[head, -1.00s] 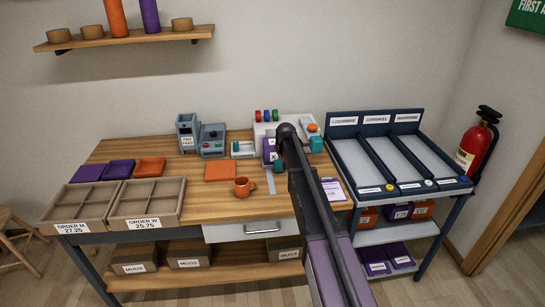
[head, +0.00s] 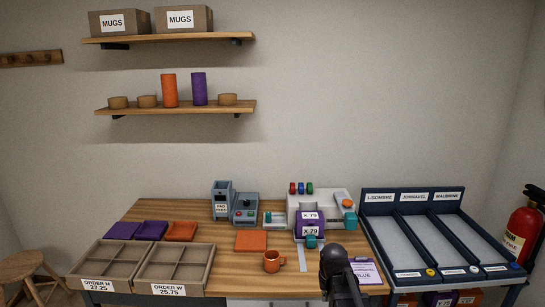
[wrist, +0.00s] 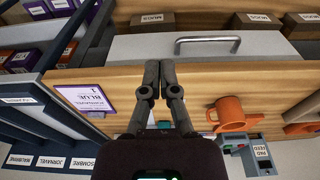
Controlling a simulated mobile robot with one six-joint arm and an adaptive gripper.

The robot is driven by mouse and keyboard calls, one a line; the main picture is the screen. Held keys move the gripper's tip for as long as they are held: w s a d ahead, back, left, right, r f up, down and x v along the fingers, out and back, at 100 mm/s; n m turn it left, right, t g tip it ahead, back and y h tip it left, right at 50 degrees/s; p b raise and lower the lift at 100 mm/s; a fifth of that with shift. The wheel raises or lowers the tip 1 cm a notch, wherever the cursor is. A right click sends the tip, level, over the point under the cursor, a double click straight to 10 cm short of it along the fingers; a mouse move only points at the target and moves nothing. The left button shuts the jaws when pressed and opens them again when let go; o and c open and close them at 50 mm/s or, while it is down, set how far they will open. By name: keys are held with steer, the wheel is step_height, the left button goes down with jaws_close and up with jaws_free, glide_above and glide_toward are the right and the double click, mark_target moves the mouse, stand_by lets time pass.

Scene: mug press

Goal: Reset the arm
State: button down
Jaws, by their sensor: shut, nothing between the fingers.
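My gripper (wrist: 160,66) shows in the wrist view with its two dark fingers together and nothing between them. It hangs in front of the wooden worktable, beside the drawer handle. In the head view my dark arm rises at the bottom right of centre, and the fingers cannot be made out. An orange mug (head: 272,261) stands upright on the table, left of my arm. The mug also shows in the wrist view (wrist: 230,110), right of the fingers and apart from them.
A white press (head: 332,207) with a purple part (head: 310,224) stands behind my arm. A clipboard (head: 366,271) lies just right of my arm. Order trays (head: 175,266) are at left, a sloped blue rack (head: 372,228) at right. Shelves (head: 180,107) hang above.

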steer(key=s+g, duration=0.1)
steer(key=s, duration=1.1)
steer(key=shift+s, duration=0.25)
